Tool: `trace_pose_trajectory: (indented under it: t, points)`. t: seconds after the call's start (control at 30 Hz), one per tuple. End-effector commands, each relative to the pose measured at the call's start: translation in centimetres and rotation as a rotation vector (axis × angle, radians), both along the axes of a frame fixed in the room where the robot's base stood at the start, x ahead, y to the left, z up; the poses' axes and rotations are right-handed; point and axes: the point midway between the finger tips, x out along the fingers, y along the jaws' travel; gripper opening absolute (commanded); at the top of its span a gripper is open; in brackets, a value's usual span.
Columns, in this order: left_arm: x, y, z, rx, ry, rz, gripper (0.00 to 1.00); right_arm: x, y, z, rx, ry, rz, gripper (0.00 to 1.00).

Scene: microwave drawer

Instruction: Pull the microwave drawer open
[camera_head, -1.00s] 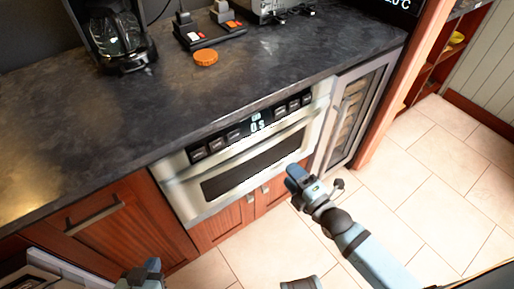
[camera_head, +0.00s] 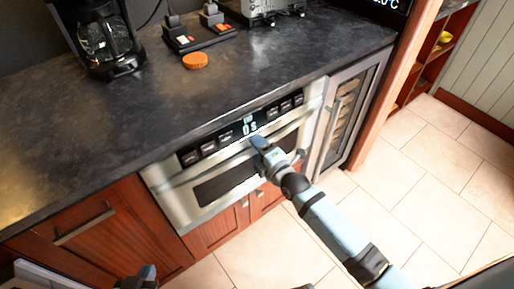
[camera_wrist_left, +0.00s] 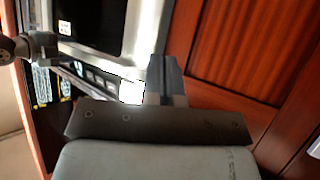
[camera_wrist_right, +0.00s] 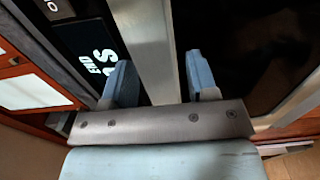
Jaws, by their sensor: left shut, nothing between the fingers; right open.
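The microwave drawer (camera_head: 175,207) has a steel front with a dark window and sits shut under the counter. Its long bar handle (camera_head: 205,161) runs below the lit control panel (camera_head: 222,137). My right gripper (camera_head: 260,146) is open in front of the handle's middle. In the right wrist view the steel handle (camera_wrist_right: 148,45) runs between its two spread fingers (camera_wrist_right: 160,82); I cannot tell whether they touch it. My left gripper (camera_head: 146,275) is shut and empty, low at the bottom left. The left wrist view shows its closed fingers (camera_wrist_left: 166,80), with the microwave front beyond.
The dark counter (camera_head: 110,140) overhangs above the microwave. A wooden cabinet (camera_head: 110,235) stands to its left, a glass-door cooler (camera_head: 345,115) to its right. A coffee maker (camera_head: 97,40) and an orange disc (camera_head: 195,60) are on the counter. The tiled floor (camera_head: 420,190) is clear.

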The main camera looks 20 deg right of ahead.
Motion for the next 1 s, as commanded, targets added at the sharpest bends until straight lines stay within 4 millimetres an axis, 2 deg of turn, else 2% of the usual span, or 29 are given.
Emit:
trace_pose_trajectory:
  t: [0.1,0.13,0.3,0.33,0.37,0.67,0.87,1.0]
  points:
    - [0.0,0.0,-0.1,0.001,0.002,0.0,0.0,0.0,0.0,0.0,0.0,0.0,0.0,0.53]
    - [0.0,0.0,-0.1,0.001,0.003,0.0,0.0,0.0,0.0,0.0,0.0,0.0,0.0,0.49]
    - [0.0,0.0,-0.2,0.002,0.004,-0.001,0.0,0.0,0.0,0.0,0.0,0.0,0.0,0.1]
    - [0.0,0.0,-0.2,0.002,0.004,-0.001,0.0,0.0,0.0,0.0,0.0,0.0,0.0,0.03]
    - [-0.1,0.0,-0.2,0.002,0.004,-0.001,0.0,0.0,0.0,0.0,0.0,0.0,0.0,0.0]
    - [-0.1,0.0,0.3,0.005,0.005,-0.001,0.0,-0.9,-0.3,0.1,-0.002,0.0,0.0,0.0]
    - [-0.2,0.3,0.9,0.017,0.022,0.002,0.0,-3.8,-1.3,0.4,-0.004,0.005,0.002,0.0]
    - [-0.4,0.4,1.8,0.008,0.04,0.008,0.0,-7.0,-2.5,0.5,-0.004,0.006,0.002,0.0]
